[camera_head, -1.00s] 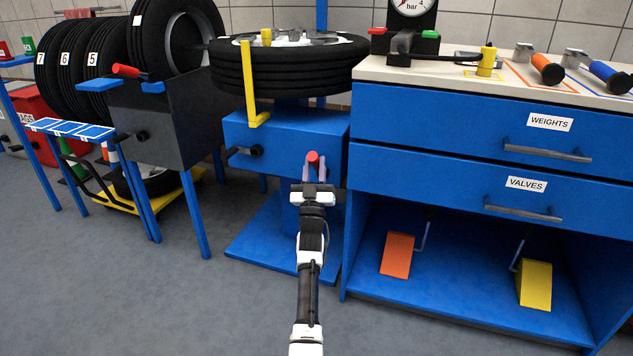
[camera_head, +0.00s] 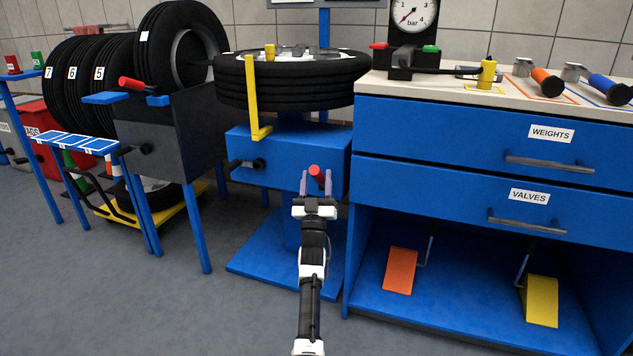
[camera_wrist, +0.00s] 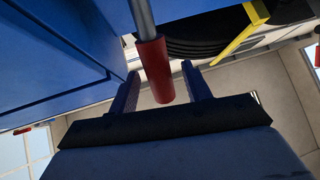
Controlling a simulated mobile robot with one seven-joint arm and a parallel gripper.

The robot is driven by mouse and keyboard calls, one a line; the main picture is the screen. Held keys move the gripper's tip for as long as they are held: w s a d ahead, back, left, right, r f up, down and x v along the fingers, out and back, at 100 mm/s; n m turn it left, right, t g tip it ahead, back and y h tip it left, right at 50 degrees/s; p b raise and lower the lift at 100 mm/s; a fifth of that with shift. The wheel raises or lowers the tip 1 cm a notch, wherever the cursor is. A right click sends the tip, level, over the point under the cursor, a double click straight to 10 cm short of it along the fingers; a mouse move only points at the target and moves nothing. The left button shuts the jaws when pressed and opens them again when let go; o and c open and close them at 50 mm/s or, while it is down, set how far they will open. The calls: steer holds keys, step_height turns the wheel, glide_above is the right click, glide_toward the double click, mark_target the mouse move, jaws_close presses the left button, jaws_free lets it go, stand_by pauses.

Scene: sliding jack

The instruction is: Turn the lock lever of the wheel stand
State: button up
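The blue wheel stand (camera_head: 290,150) carries a tyre (camera_head: 300,92) lying flat, with a yellow upright bar at its left. A lever with a red grip (camera_head: 315,172) sticks out from the front of the stand. My gripper (camera_head: 316,176) is in front of the stand, its fingers either side of the red grip. In the wrist view, the red grip (camera_wrist: 155,68) on a grey rod lies between the fingertips of my gripper (camera_wrist: 160,78). The fingers are open, with a gap showing on both sides of the grip.
A blue cabinet (camera_head: 480,140) with two drawers stands close at the right. At the left is another stand with an upright tyre (camera_head: 180,55) and a red-handled lever (camera_head: 132,83). A black-ended handle (camera_head: 250,163) juts left from the blue stand. Grey floor (camera_head: 170,305) is clear in front.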

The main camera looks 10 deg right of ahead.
step_height(320, 180, up, 20)
steer(key=p, duration=0.4)
steer(key=shift+c, duration=0.3)
